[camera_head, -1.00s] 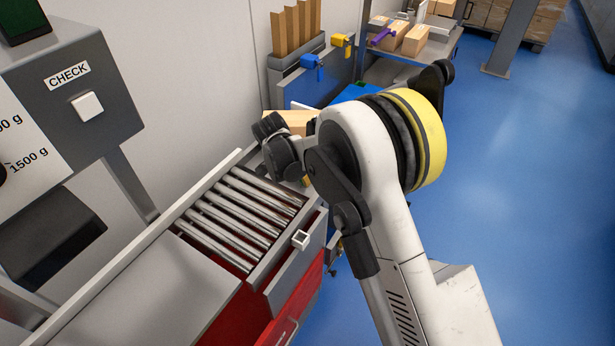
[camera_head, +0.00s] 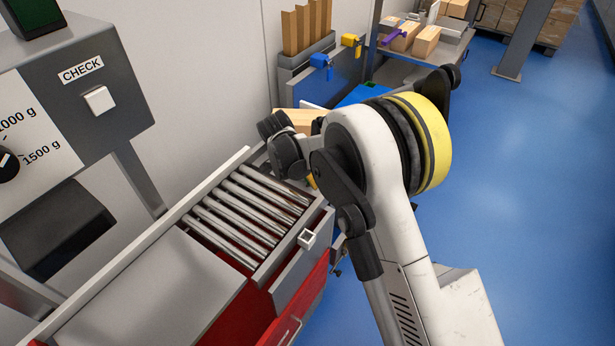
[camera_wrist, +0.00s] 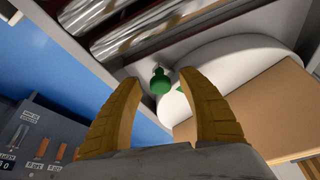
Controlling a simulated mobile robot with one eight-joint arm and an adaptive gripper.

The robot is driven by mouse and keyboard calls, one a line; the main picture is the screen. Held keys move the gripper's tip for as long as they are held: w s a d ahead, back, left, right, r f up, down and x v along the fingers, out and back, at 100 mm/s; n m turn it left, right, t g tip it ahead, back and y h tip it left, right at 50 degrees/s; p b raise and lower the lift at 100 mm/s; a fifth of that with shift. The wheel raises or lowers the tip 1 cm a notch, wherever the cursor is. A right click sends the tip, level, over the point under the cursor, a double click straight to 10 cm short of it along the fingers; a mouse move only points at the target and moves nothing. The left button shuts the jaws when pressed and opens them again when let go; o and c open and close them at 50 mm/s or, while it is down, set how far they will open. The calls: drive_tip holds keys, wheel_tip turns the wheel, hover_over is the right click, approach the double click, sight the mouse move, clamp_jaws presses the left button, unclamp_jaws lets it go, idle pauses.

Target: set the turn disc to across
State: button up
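The turn disc (camera_wrist: 215,63) is a pale round plate at the upper right of the wrist view. A green knob (camera_wrist: 160,82) stands at its edge, with a smaller green part beside it. A tan box (camera_wrist: 262,112) covers much of the disc. My gripper (camera_wrist: 158,78) is open, its two yellow fingers apart, with the green knob showing between their tips. I cannot tell whether either finger touches it. In the head view my arm hides the disc and the gripper's fingertips; a tan box (camera_head: 298,120) shows behind the arm.
Metal rollers (camera_head: 240,215) and a flat grey plate (camera_head: 150,295) lie before my arm. A grey CHECK panel (camera_head: 80,100) with a white button stands left. Blue and yellow clamps and a shelf of boxes are behind. Blue floor (camera_head: 500,200) is open at right.

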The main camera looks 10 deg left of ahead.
drive_tip(key=v, duration=1.2)
